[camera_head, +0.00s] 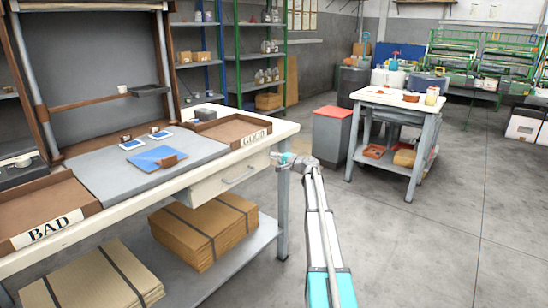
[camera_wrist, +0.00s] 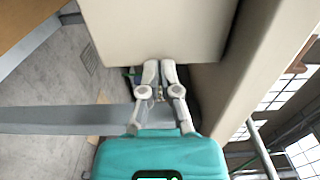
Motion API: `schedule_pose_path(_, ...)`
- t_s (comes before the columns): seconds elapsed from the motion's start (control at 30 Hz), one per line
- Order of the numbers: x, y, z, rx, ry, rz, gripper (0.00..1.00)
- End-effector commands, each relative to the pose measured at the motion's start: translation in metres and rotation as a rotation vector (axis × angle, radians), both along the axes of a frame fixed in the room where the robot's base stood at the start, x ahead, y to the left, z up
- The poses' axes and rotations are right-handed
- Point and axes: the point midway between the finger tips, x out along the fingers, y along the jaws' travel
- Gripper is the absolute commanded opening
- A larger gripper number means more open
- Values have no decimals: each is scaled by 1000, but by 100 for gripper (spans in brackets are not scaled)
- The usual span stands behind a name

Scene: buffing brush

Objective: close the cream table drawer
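My gripper (camera_head: 285,159) is at the right end of the drawer, near the bench leg. In the wrist view a cream panel (camera_wrist: 155,30), apparently the drawer, lies just ahead of the gripper fingers (camera_wrist: 160,68). The fingertips are close together with nothing seen between them. Whether they touch the panel is unclear.
On the bench are the BAD tray (camera_head: 45,205), the GOOD tray (camera_head: 232,130) and a blue clipboard (camera_head: 157,158). Cardboard stacks (camera_head: 205,228) lie on the lower shelf. A side table (camera_head: 400,100) and a red-topped bin (camera_head: 333,135) stand behind. The floor at right is clear.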

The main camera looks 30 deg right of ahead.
Motion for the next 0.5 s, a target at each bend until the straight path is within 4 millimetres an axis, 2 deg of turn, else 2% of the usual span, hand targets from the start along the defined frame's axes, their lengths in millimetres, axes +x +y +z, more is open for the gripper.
schedule_pose_path(0.2,-24,-6,2,-3,0,6,0)
schedule_pose_path(0.5,-77,-26,1,-4,0,6,0)
